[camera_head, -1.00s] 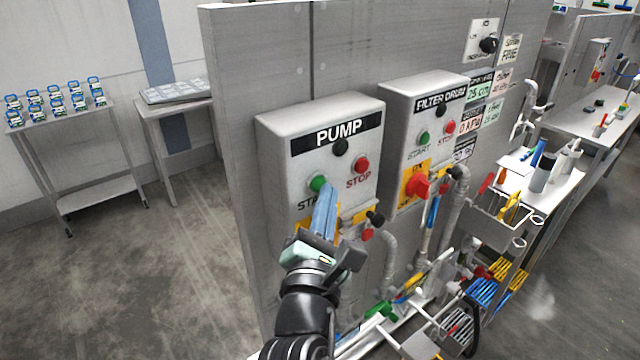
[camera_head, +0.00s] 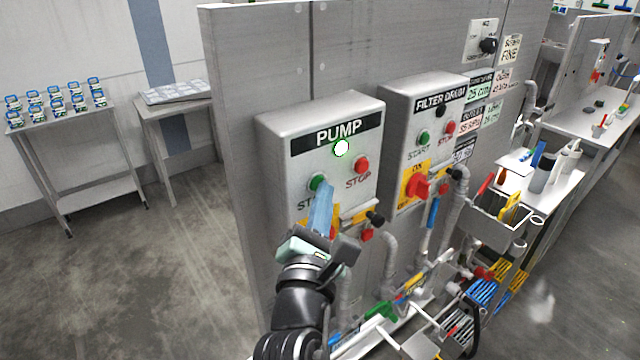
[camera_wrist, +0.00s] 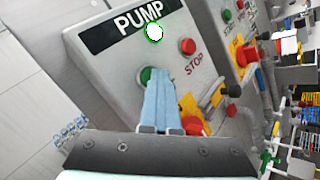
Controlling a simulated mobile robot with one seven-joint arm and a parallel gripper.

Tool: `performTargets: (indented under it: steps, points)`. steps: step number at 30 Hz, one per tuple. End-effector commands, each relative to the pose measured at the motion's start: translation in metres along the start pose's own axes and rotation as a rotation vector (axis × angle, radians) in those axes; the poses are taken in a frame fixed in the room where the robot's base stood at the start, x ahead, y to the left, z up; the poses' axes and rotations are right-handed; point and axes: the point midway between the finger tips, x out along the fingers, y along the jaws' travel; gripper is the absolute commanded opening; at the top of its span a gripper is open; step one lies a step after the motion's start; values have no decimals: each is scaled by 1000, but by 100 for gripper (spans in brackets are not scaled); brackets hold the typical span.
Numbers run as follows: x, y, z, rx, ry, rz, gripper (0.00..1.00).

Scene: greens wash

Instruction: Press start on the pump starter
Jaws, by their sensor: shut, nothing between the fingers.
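The pump starter (camera_head: 275,135) is a grey box labelled PUMP on the upright panel. Its indicator lamp (camera_head: 341,147) is lit bright white with a green rim; it also shows in the wrist view (camera_wrist: 154,33). The green start button (camera_head: 317,182) is at the lower left of the box face and the red stop button (camera_head: 361,164) to its right. My gripper (camera_head: 323,190) is shut, its blue fingers empty, with the tips at the start button. In the wrist view the fingers (camera_wrist: 160,75) partly cover the green button (camera_wrist: 145,75); whether they touch it I cannot tell.
The filter drum starter (camera_head: 393,130) is just right of the pump box. Below are a red-and-yellow switch, pipes (camera_head: 388,265) and a rack of coloured tools. A table with small items (camera_head: 50,115) stands far left. The floor at left is clear.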

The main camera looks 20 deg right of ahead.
Motion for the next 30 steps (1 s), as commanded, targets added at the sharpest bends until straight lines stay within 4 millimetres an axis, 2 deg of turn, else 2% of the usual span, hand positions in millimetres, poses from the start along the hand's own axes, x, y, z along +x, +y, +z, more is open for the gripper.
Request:
performTargets:
  steps: [12,23,30]
  points:
    - [-12,-8,9,1,1,0,0]
    - [-14,-10,10,0,1,0,0]
    - [-29,-20,24,0,2,-1,0]
